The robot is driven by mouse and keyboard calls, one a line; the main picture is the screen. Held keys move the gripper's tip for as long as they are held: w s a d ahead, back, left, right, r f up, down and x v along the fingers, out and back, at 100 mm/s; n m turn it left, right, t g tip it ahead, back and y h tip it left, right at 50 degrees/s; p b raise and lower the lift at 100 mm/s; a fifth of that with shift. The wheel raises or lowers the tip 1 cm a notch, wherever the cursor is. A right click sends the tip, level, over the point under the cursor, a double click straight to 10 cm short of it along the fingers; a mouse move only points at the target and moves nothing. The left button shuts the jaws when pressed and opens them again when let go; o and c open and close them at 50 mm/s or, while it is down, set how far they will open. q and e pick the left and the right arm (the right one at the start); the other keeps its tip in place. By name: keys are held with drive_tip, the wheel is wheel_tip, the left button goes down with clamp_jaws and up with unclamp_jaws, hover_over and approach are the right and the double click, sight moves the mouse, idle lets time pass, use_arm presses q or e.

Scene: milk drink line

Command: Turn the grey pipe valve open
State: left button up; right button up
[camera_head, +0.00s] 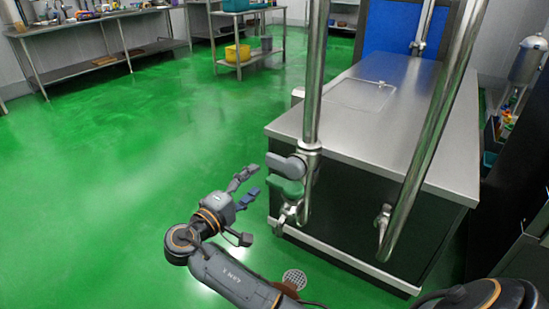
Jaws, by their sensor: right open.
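My right gripper (250,211) is open and empty, a little left of and below the grey handle. Its fingers point toward the pipe, with a gap in the picture between the fingertips and both handles. My left gripper is not in view.
A steel-topped counter (420,137) stands behind the pipe. A second steel pipe (430,140) slants upward on the right. A floor drain (295,279) lies below the valves. The green floor (130,160) to the left is clear. A cart (248,62) and a workbench (85,27) stand farther back.

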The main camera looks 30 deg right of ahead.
sight(273, 163)
drive_tip(key=x, duration=1)
drive_tip(key=shift+w+d, duration=0.15)
drive_tip(key=shift+d, duration=0.15)
clamp_jaws()
